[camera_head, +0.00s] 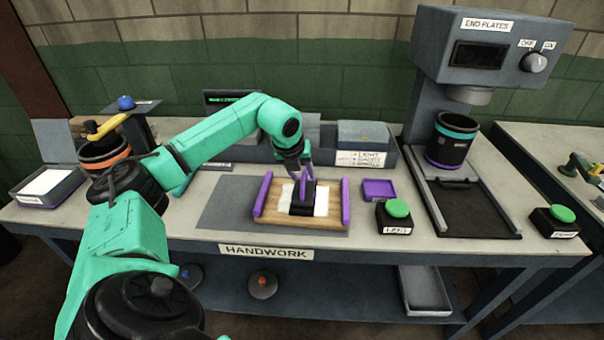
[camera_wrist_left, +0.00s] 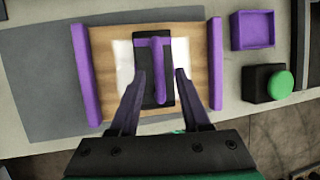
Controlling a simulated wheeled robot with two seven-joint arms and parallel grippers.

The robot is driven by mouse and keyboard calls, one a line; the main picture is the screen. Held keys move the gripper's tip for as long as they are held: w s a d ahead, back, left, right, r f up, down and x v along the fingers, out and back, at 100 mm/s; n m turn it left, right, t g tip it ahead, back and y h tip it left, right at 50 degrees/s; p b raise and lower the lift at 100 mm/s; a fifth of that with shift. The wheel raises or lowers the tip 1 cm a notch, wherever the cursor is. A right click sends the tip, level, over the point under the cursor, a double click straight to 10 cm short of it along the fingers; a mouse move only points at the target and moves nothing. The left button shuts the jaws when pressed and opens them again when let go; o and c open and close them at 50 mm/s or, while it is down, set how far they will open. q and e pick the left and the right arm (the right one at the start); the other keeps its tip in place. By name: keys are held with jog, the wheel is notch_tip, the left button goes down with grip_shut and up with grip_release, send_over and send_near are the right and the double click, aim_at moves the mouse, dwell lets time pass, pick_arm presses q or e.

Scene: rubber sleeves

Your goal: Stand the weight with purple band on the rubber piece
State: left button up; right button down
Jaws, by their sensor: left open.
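The weight with purple band (camera_head: 302,208) is a black block with a purple T-shaped top. It stands on the white rubber piece (camera_head: 321,203), which lies on a wooden board between two purple rails. In the left wrist view the weight (camera_wrist_left: 161,112) appears over the middle of the white piece (camera_wrist_left: 124,60), which shows on both sides of it. My left gripper (camera_wrist_left: 160,74) is open, with one purple finger on each side of the weight's top and visible gaps between. In the head view my left gripper (camera_head: 297,172) is just above the weight. My right gripper is not in view.
The END PLATES machine (camera_head: 490,50) is farther right. A bin with an orange band (camera_head: 103,153) stands left.

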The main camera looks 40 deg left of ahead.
pick_arm(q)
jog(key=v, duration=1.2)
jog(key=shift+b, duration=0.35)
jog(key=shift+s+f, duration=0.1)
